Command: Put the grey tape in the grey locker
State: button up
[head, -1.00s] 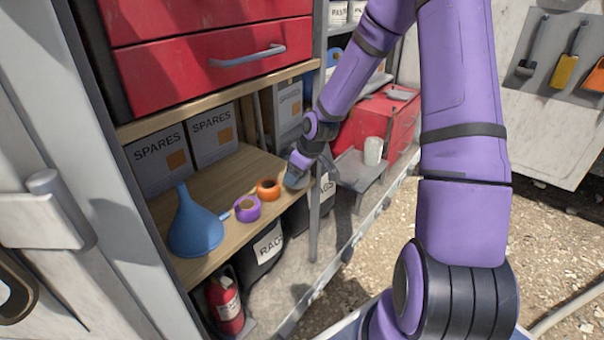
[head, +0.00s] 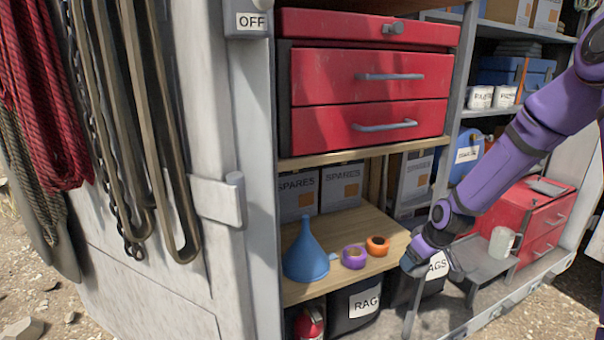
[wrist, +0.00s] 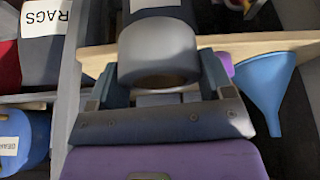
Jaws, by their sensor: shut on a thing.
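In the wrist view my gripper (wrist: 158,90) is shut on the grey tape (wrist: 158,52), a smooth grey ring held between the fingers. In the head view my gripper (head: 416,262) is at the right front corner of the wooden shelf (head: 350,222), right of the orange tape; the grey tape is hard to make out there. A grey wall (head: 222,120) with a latch and an OFF label stands left of the shelves. I cannot tell whether it belongs to the grey locker.
An orange tape (head: 377,246), purple tape (head: 354,257) and blue funnel (head: 306,255) stand on the shelf, with SPARES boxes (head: 341,187) behind. Red drawers (head: 370,100) are above, RAGS bins (head: 352,309) below. A mug (head: 501,242) and red toolbox (head: 540,215) are at right.

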jog(key=a+f+m+h, duration=0.2)
jog(key=a+f+m, duration=0.2)
jog(key=f, duration=0.4)
jog(key=shift+s+a+f+m+t, duration=0.25)
jog(key=shift+a+m+t, duration=0.05)
jog(key=shift+m, duration=0.4)
